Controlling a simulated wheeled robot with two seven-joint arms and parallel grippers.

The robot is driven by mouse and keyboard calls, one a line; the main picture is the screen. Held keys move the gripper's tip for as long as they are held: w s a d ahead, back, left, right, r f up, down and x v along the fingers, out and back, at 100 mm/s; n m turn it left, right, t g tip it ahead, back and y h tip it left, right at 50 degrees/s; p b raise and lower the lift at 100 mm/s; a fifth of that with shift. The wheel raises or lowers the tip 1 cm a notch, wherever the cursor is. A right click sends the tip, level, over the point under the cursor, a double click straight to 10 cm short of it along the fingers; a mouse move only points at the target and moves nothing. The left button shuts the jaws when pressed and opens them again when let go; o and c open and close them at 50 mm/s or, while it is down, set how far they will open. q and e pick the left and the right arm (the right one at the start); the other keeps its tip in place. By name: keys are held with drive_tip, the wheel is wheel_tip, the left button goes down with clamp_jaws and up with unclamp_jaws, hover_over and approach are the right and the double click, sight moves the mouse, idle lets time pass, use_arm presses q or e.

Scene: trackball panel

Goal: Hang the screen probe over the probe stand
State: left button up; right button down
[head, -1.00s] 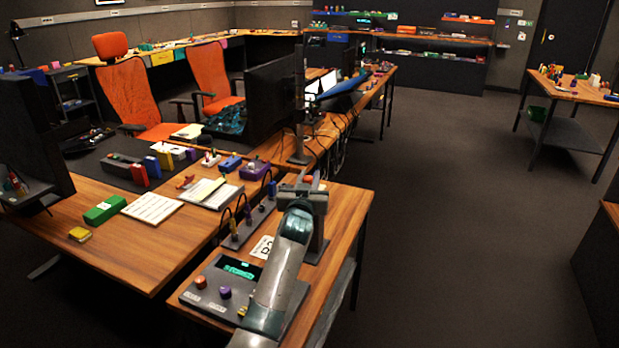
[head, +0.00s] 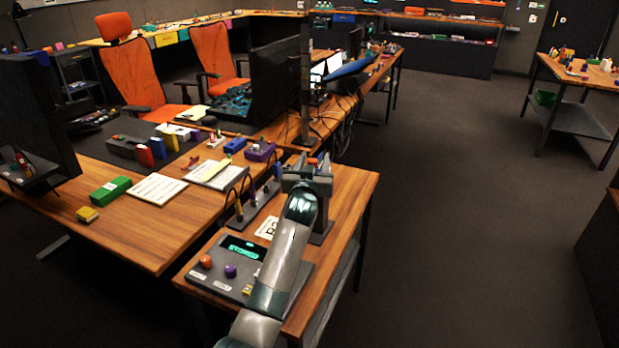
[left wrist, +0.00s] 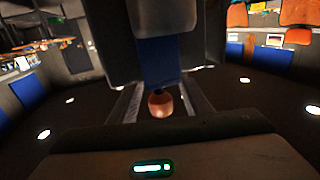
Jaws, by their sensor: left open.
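My left gripper (head: 311,164) is open above the back right part of the near side table. A small orange knob (head: 312,161) shows between its fingertips; in the left wrist view an orange rounded tip (left wrist: 160,103) lies between the two fingers, below a blue part (left wrist: 160,60). I cannot tell whether the fingers touch it. I cannot tell which is the screen probe. The right gripper is out of view.
A control panel (head: 222,284) with a lit green display (head: 243,248) and coloured knobs sits at the table's front, partly under my arm. The long desk (head: 150,235) on the left holds a monitor, papers and small boxes. The floor to the right is clear.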

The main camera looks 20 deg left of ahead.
use_arm(q)
drive_tip(key=shift+s+d+f, duration=0.1)
drive_tip(key=shift+s+d, duration=0.05)
drive_tip(key=shift+s, duration=0.5)
drive_tip(key=v, duration=0.5)
drive_tip(key=shift+b, duration=0.35)
drive_tip(key=b+v, duration=0.1)
drive_tip(key=v, duration=0.9)
drive_tip(key=shift+s+r, duration=0.2)
drive_tip(key=shift+s, duration=0.2)
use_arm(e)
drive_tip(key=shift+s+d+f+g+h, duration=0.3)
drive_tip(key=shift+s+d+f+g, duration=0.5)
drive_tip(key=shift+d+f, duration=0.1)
use_arm(q)
drive_tip(key=shift+d, duration=0.15)
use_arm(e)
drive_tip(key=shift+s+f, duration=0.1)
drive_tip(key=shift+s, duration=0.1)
